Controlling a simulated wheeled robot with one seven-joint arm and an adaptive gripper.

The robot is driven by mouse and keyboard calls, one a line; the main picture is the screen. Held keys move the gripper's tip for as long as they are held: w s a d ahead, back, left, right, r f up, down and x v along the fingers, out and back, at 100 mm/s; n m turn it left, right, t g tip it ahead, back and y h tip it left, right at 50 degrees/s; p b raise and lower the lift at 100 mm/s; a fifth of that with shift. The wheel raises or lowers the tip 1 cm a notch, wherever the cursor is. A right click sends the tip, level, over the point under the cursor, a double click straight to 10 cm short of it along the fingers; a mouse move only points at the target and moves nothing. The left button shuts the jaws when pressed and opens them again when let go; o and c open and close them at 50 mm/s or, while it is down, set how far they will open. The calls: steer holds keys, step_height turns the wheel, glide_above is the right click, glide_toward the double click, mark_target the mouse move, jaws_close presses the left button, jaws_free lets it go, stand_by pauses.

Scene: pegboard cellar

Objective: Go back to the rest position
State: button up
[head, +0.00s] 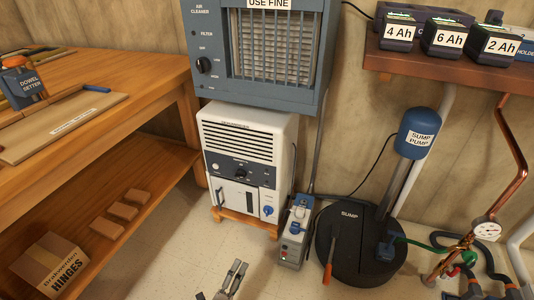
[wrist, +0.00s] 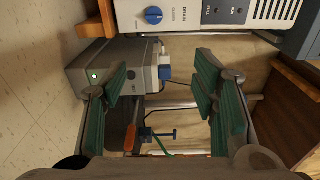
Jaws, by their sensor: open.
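My gripper (head: 234,280) shows at the bottom of the head view, low over the pale floor in front of the white dehumidifier (head: 246,140). In the wrist view my gripper (wrist: 165,98) has its two green-padded fingers spread wide apart, with nothing held between them. The wrist picture is turned on its side. It shows the dehumidifier's blue drain knob (wrist: 153,15) at the top and a grey box with a green light (wrist: 105,70) beyond the left finger.
The grey box (head: 295,235) stands beside the black sump lid (head: 350,245) with its pump (head: 417,133). A wooden bench (head: 100,75) with a lower shelf fills the left. A blue air cleaner (head: 262,50) is above. Copper pipes (head: 515,140) run at right. Open floor (head: 165,245) lies left of centre.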

steer(key=w+d+r+m+g+h, duration=0.2)
steer(key=w+r+m+g+h, duration=0.2)
steer(key=r+m, duration=0.55)
steer(key=s+d+r+m+g, duration=0.1)
steer(key=d+r+m+g, duration=0.4)
steer(key=r, duration=0.5)
steer(key=d+r+m+g, duration=0.3)
steer(key=d+r+m, duration=0.35)
steer(key=r, duration=0.25)
steer(key=s+d+r+m+g, duration=0.1)
steer(key=d+r+m+g, duration=0.4)
steer(key=r, duration=0.5)
steer(key=s+d+r+m+g+y+p, duration=0.1)
steer(key=s+d+r+m+g+y, duration=0.1)
steer(key=s+d+r+m+y, duration=0.7)
steer(key=s+r+m+t+y, duration=0.1)
steer(key=s+r+m, duration=0.2)
steer(key=s+m, duration=0.55)
steer(key=s+r+m+t+y, duration=0.15)
steer(key=s+m, duration=0.45)
steer(key=s, duration=0.6)
step_height(320, 180, up, 40)
steer(key=t+p, duration=0.4)
steer(key=p, duration=3.4)
steer(key=shift+w+d+r+n, duration=0.2)
steer(key=shift+d+r+n, duration=0.05)
steer(key=shift+d+n, duration=0.15)
steer(key=shift+h, duration=0.25)
